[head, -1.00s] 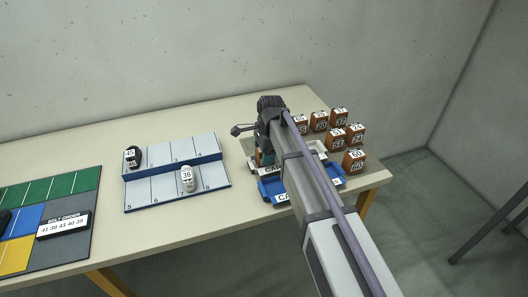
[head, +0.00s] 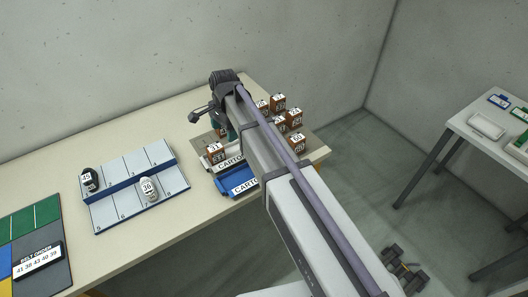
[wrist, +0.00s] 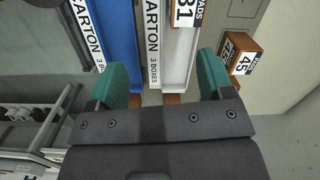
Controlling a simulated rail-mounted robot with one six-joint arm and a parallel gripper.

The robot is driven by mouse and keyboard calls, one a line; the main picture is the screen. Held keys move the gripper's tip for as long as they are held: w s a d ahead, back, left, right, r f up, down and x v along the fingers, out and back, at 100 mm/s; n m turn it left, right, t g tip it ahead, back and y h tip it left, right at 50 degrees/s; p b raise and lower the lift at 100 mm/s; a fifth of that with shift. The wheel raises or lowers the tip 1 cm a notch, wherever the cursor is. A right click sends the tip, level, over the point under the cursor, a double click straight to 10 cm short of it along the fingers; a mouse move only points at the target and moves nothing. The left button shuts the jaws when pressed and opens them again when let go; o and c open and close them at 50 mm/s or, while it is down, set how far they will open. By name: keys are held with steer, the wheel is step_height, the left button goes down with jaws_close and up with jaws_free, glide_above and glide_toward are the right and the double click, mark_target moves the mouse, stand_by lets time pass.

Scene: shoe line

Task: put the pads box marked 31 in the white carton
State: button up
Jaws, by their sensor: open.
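The pads box marked 31 (head: 215,153) is brown with a white label and stands at the left end of the white carton (head: 232,166). In the wrist view the box (wrist: 187,12) is at the top edge, partly cut off, and sits at the far end of the white carton (wrist: 178,65). My gripper (wrist: 161,82) is open with green finger pads, nothing held between them, above the near part of the cartons and apart from the box. In the head view my arm hides much of the white carton and most of the gripper.
A blue carton (wrist: 120,30) lies beside the white one. Several other brown boxes (head: 292,118) stand at the table's right end; one marked 45 (wrist: 240,55) is right of the gripper. A grey slotted board (head: 130,185) holds two shoes. A side table (head: 480,125) stands right.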

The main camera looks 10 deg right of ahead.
steer(key=s+d+n+h, duration=0.1)
steer(key=s+d+n, duration=1)
steer(key=s+d, duration=0.4)
steer(key=shift+s+n, duration=0.3)
steer(key=shift+s, duration=2.2)
